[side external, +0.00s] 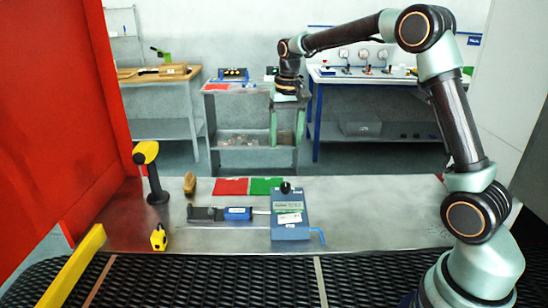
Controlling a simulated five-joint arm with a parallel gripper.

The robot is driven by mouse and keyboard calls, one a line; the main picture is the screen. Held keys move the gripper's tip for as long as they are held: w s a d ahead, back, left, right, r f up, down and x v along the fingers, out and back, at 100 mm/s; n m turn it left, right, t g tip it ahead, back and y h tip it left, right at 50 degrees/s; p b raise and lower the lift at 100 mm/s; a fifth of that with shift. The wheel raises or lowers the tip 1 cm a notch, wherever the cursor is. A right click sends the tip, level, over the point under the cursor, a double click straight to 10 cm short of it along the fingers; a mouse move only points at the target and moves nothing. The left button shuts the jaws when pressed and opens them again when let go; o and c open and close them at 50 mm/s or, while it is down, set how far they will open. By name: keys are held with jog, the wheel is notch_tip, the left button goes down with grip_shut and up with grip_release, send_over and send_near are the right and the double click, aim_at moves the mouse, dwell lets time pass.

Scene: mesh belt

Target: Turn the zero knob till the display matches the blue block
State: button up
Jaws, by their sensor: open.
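A blue gauge box (291,225) stands on the metal table, with a pale display (287,204) whose reading is too small to make out. A black knob (285,187) sits at the top of the box. A blue block (238,213) with a pale label lies left of the box, by a dark grey fixture (205,213) and a thin rod towards the box. My gripper (286,143) points down above and behind the knob, clear of it. Its pale green fingers are apart and hold nothing.
Red (231,187) and green (266,185) mats lie behind the box. A yellow-black scanner (150,170), a brown brush (190,184) and a small yellow item (158,238) are at left. A red panel (60,110) bounds the left. The table's right side is clear; black mesh belt (210,280) runs in front.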

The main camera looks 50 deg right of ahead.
aim_at(285, 184)
jog(key=shift+m+g, duration=0.4)
jog(key=shift+m, duration=0.1)
jog(key=f, duration=0.5)
jog(key=w+d+f, duration=0.1)
jog(key=f, duration=0.4)
jog(key=d+f, duration=0.1)
jog(key=f, duration=0.4)
jog(key=shift+w+d+f, duration=0.1)
jog(key=shift+w+f, duration=0.15)
jog(key=shift+w, duration=0.15)
grip_shut()
jog(key=shift+n, duration=0.3)
jog(key=n, duration=0.5)
jog(key=shift+r, duration=0.1)
jog(key=n, duration=0.6)
